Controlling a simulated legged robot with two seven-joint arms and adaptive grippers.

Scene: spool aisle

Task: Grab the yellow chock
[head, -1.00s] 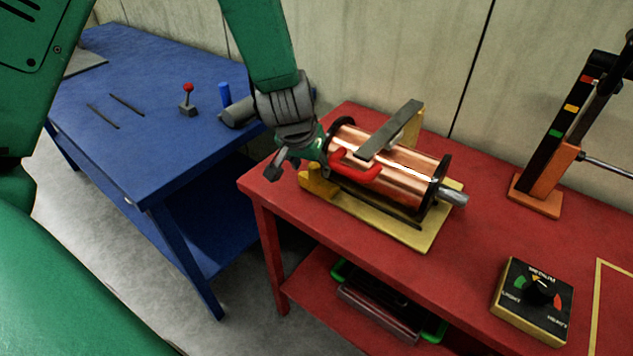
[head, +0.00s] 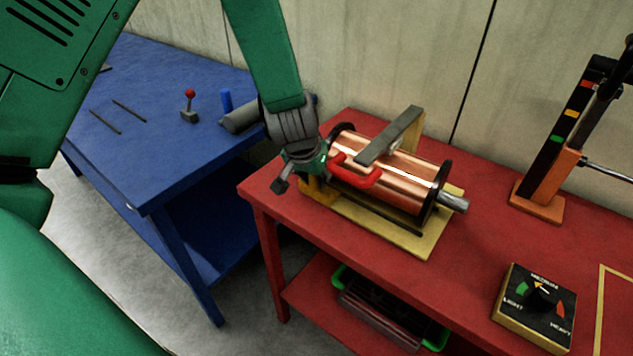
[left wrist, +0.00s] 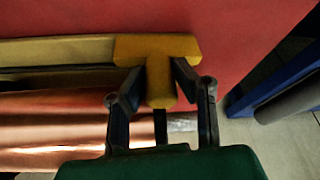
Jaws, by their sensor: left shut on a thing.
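The yellow chock (left wrist: 159,72) is T-shaped in the left wrist view, with its stem between the two dark fingers of my left gripper (left wrist: 160,88). The fingers are shut on that stem. In the head view my left gripper (head: 294,178) is at the left end of the copper spool, and the chock (head: 318,190) is mostly hidden behind it. The chock is at the end of the spool's yellow base, on the red table. I cannot tell whether it touches the base. My right gripper is not in view.
The copper spool (head: 385,188) with a red handle lies on a yellow base (head: 425,243) on the red table (head: 480,245). A dial box (head: 535,305) and an orange-footed stand (head: 537,200) are to the right. A blue table (head: 170,150) stands at the left.

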